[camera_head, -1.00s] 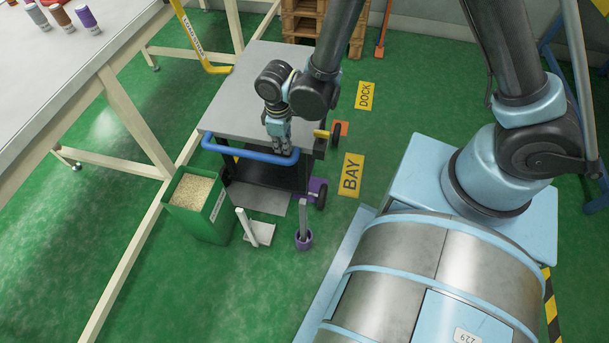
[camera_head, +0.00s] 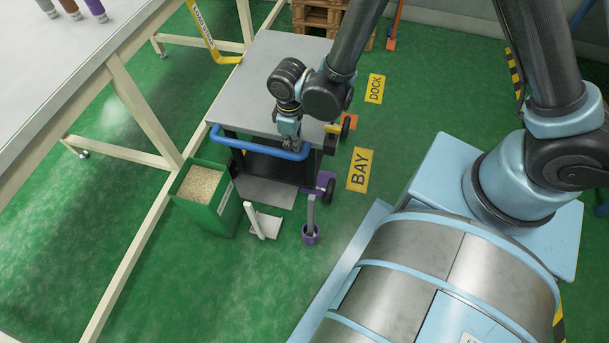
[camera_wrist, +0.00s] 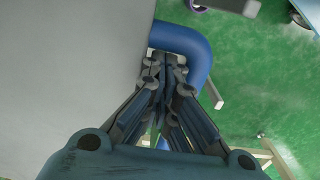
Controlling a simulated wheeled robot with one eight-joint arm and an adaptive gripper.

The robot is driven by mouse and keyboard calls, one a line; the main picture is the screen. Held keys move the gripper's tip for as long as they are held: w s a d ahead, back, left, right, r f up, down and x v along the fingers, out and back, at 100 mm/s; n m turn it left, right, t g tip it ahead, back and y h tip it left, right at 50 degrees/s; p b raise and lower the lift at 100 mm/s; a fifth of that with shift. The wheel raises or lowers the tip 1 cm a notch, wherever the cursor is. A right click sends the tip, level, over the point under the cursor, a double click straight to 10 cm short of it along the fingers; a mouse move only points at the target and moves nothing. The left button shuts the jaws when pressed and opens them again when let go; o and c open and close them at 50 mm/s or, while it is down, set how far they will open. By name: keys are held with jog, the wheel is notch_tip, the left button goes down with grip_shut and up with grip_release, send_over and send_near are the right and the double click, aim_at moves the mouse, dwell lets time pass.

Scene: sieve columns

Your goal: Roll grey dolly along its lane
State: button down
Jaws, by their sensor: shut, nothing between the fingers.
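The grey dolly (camera_head: 275,75) stands on the green floor, with a flat grey top, a dark lower frame and a blue push handle (camera_head: 235,143) on its near side. Yellow BAY (camera_head: 360,170) and DOCK (camera_head: 375,88) labels lie on the floor to its right. My gripper (camera_head: 288,146) is over the right end of the handle. In the wrist view my gripper (camera_wrist: 167,62) is shut, its fingertips over the bend of the blue handle (camera_wrist: 190,42). I cannot tell whether they touch it.
A green bin (camera_head: 205,198) of pale granules stands at the near left of the dolly. A white bracket (camera_head: 264,224) and a post in a purple cup (camera_head: 310,234) stand in front. A purple piece (camera_head: 325,182) sits by a wheel. A long table (camera_head: 60,65) fills the left.

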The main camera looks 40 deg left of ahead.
notch_tip(320, 180, up, 9)
jog(key=shift+r, duration=0.2)
dwell(1.0)
jog(key=shift+w, duration=0.1)
dwell(0.4)
